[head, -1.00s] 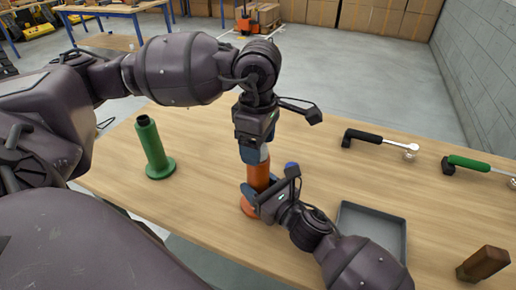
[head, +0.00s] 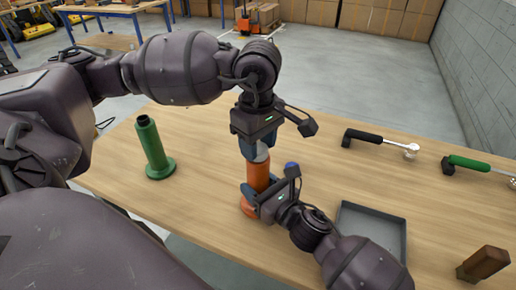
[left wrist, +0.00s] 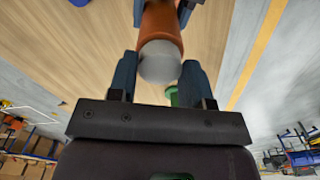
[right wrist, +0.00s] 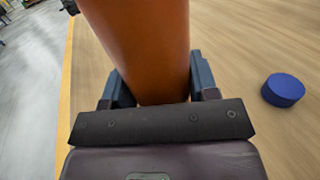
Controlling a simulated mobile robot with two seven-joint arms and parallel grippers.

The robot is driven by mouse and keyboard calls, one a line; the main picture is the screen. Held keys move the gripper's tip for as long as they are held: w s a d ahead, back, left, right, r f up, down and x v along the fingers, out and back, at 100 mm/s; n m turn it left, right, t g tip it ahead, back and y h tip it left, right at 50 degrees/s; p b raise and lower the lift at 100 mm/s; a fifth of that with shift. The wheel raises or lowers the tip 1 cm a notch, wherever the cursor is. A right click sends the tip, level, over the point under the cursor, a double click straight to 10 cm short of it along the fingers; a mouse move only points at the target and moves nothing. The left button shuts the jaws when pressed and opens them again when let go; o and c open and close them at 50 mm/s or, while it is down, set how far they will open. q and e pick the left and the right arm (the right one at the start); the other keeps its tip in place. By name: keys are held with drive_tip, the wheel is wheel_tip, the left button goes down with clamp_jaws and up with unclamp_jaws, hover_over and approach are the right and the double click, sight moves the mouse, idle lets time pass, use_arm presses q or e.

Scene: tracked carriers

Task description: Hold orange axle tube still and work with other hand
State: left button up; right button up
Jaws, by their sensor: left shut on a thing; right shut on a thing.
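The orange axle tube (head: 258,176) stands upright on its round foot on the table, and fills the upper middle of the right wrist view (right wrist: 145,45). A pale grey round cap (left wrist: 160,62) sits at its top end. My left gripper (head: 259,152) points down from above, its blue fingers shut on the cap. My right gripper (head: 257,196) is shut on the lower part of the orange tube from the near right side. The fingers hide part of the cap and the tube's lower part.
A green flanged tube (head: 154,150) stands at left. A blue disc (right wrist: 284,90) lies right of the orange tube. A grey tray (head: 372,230) and brown block (head: 484,263) are at right. Black-handled (head: 375,138) and green-handled (head: 470,163) ratchet tools lie behind.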

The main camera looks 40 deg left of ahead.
use_arm(q)
drive_tip(key=m, duration=0.4)
drive_tip(key=shift+m, duration=0.7)
drive_tip(key=shift+m, duration=1.1)
drive_tip(key=m, duration=0.6)
drive_tip(key=shift+m, duration=0.8)
drive_tip(key=m, duration=0.9)
drive_tip(key=shift+m, duration=0.4)
